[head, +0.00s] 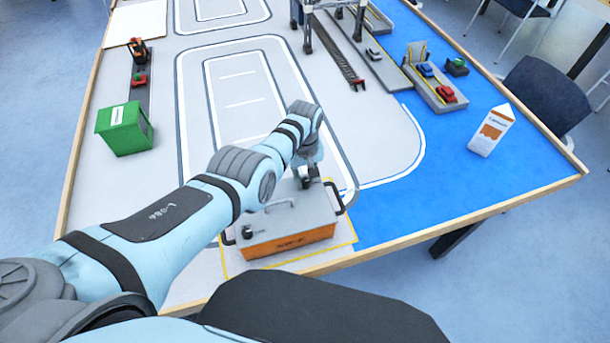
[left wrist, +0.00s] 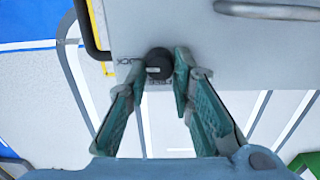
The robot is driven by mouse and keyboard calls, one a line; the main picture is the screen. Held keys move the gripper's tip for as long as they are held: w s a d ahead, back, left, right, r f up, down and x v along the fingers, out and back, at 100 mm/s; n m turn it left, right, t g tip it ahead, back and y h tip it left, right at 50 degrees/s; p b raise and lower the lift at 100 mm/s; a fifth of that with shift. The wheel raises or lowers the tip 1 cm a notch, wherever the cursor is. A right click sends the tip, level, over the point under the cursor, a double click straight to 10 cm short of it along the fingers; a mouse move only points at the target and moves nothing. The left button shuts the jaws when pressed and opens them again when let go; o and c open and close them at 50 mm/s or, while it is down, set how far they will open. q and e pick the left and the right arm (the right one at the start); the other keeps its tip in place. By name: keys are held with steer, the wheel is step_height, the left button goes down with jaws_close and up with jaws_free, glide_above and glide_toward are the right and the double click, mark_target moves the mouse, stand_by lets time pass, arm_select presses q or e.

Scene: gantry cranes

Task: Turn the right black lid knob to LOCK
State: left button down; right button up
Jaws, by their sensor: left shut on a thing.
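The case (head: 290,242) has an orange front and a grey lid (head: 283,222), and stands at the table's near edge. My left gripper (head: 309,180) reaches down over the lid's right part. In the left wrist view, the fingers of my left gripper (left wrist: 160,72) are closed on both sides of the round black right lid knob (left wrist: 157,66). Dark lettering beside the knob is partly visible, but I cannot read it surely. In the head view the gripper largely hides this knob. The left black knob (head: 247,231) stands free at the lid's front left. My right gripper is out of view.
A grey carrying handle (head: 280,204) rises from the lid's middle, and a black side handle (head: 336,197) sticks out at the right. A green container (head: 123,130) stands at left, a white-orange carton (head: 491,131) at right. Free table surface lies right of the case.

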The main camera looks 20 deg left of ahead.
mark_target(304, 180)
arm_select(q)
steer(key=c, duration=1.4)
jaws_free()
steer(key=shift+f, duration=0.1)
step_height(304, 180, up, 12)
steer(key=shift+s+a+f, duration=0.1)
